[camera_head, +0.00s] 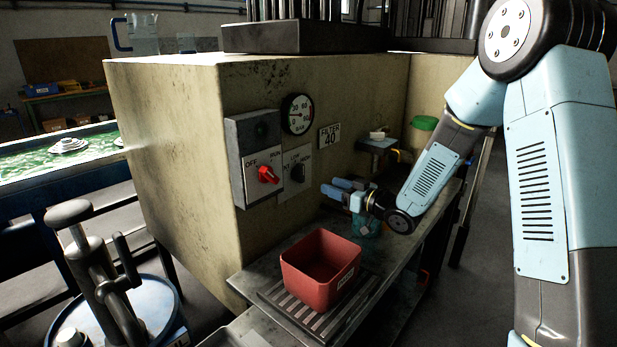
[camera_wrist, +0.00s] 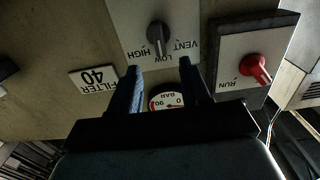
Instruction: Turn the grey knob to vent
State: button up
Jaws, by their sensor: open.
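The grey knob (camera_head: 298,173) sits on a small white plate on the machine's front, right of the red knob. In the wrist view the grey knob (camera_wrist: 158,35) appears upside down among the labels HIGH, LOW and VENT; its pointer seems to face LOW. My gripper (camera_head: 330,187) is open and empty, to the right of the knob and apart from it. In the wrist view the two fingers of my gripper (camera_wrist: 160,66) lie either side of the knob's line, with the knob beyond the tips.
The red knob (camera_head: 268,175) on its grey box (camera_head: 236,135) projects close left of the grey knob. A pressure gauge (camera_head: 298,114) and a FILTER 40 label (camera_head: 329,136) are above. A red bin (camera_head: 318,275) stands on the bench below. A teal container (camera_head: 368,226) is beneath my gripper.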

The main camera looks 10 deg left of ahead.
aim_at(303, 175)
jog(key=x, duration=1.1)
jog(key=shift+w+a, duration=0.3)
jog(key=shift+c, duration=0.3)
